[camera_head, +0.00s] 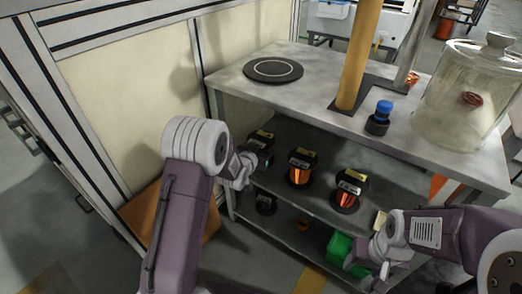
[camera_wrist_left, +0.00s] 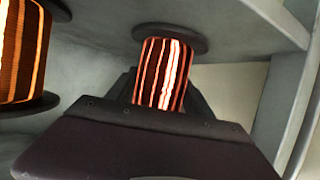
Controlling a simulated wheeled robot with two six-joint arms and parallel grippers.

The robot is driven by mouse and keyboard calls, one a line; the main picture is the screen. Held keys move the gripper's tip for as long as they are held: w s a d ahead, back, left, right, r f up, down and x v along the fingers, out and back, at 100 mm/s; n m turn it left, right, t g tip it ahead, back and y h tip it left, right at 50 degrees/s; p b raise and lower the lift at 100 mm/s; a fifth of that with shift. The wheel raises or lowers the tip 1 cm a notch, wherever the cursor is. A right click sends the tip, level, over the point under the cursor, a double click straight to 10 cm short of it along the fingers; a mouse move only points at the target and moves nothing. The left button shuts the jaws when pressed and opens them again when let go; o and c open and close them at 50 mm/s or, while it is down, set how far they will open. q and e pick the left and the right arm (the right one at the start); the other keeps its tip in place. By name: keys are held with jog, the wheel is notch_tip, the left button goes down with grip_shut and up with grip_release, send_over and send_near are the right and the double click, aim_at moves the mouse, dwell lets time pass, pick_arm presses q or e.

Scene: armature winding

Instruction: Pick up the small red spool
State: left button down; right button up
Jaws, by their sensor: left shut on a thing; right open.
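A spool with glowing red-orange winding and a dark flange (camera_wrist_left: 163,72) stands between the jaws of my left gripper (camera_wrist_left: 160,92) in the left wrist view. The gripper is shut on it. In the head view my left gripper (camera_head: 250,163) is at the left end of the middle shelf, and the yellow-labelled dark top of this spool (camera_head: 262,138) shows beside it; its winding is mostly hidden there. My right gripper (camera_head: 384,268) is open and empty, low at the right in front of the shelves.
Two larger copper spools, one in the middle (camera_head: 300,170) and one to its right (camera_head: 347,192), stand on the middle shelf (camera_head: 320,203). A green block (camera_head: 339,247) is near my right gripper. The tabletop holds a black disc (camera_head: 273,69), a post (camera_head: 358,60) and a glass jar (camera_head: 455,105).

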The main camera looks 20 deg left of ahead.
pick_arm(q)
jog(key=shift+r, duration=0.15)
notch_tip(320, 180, up, 10)
jog(key=p, duration=0.6)
jog(key=shift+w+p, duration=0.1)
jog(key=shift+p, duration=0.2)
